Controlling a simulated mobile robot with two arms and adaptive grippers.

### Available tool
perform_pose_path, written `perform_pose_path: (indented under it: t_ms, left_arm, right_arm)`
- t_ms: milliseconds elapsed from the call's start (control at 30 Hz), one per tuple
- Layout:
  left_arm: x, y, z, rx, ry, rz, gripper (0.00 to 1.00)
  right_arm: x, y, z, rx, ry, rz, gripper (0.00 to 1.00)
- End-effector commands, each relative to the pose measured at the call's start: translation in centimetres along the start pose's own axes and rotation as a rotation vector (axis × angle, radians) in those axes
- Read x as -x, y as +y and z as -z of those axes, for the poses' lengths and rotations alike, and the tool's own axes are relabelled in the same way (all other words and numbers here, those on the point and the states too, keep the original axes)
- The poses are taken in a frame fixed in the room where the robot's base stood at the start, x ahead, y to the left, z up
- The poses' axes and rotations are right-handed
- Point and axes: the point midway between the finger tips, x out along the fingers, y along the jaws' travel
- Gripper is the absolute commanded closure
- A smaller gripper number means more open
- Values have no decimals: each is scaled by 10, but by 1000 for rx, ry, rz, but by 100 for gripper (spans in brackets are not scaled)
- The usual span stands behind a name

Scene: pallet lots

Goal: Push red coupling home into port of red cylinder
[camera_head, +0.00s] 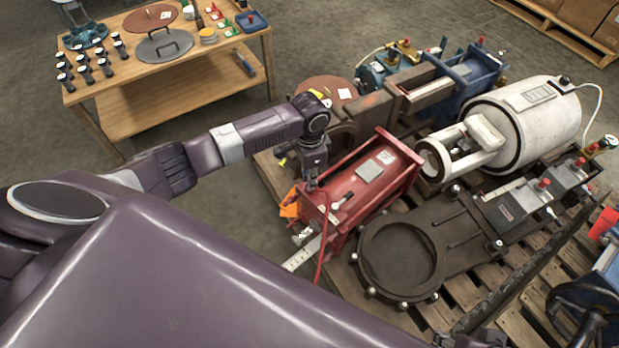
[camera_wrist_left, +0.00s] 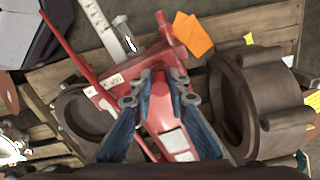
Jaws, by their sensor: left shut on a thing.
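The red cylinder (camera_head: 395,172) lies on a pallet in the middle of the head view, with a pale label on its body. My left gripper (camera_head: 314,180) points down at its near left end, just over the red end block. The fingers hide the port. A red hose (camera_head: 324,240) hangs beside the near end.
A dark flanged valve (camera_head: 440,245) lies right of the red cylinder, and a white cylinder (camera_head: 520,122) lies behind it. An orange tag (camera_head: 289,208) and a pale ruler-like strip (camera_head: 302,253) are close to my left gripper. A wooden table (camera_head: 180,90) stands back left.

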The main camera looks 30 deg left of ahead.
Motion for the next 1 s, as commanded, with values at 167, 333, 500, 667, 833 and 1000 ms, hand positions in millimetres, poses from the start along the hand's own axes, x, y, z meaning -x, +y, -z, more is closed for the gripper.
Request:
perform_pose_path:
  t_ms: [167, 333, 500, 667, 833, 1000]
  left_arm:
    - [0, 0, 0, 0, 0, 0, 100]
    - [1, 0, 0, 0, 0, 0, 100]
    - [2, 0, 0, 0, -1, -1, 100]
    - [1, 0, 0, 0, 0, 0, 100]
    - [0, 0, 0, 0, 0, 0, 100]
    - [0, 0, 0, 0, 0, 0, 100]
  right_arm:
    - [0, 0, 0, 0, 0, 0, 60]
    - [3, 0, 1, 0, -1, 0, 60]
    - [8, 0, 2, 0, -1, 0, 60]
    - [11, 0, 3, 0, -1, 0, 60]
    - [10, 0, 3, 0, -1, 0, 60]
    - [10, 0, 3, 1, -1, 0, 60]
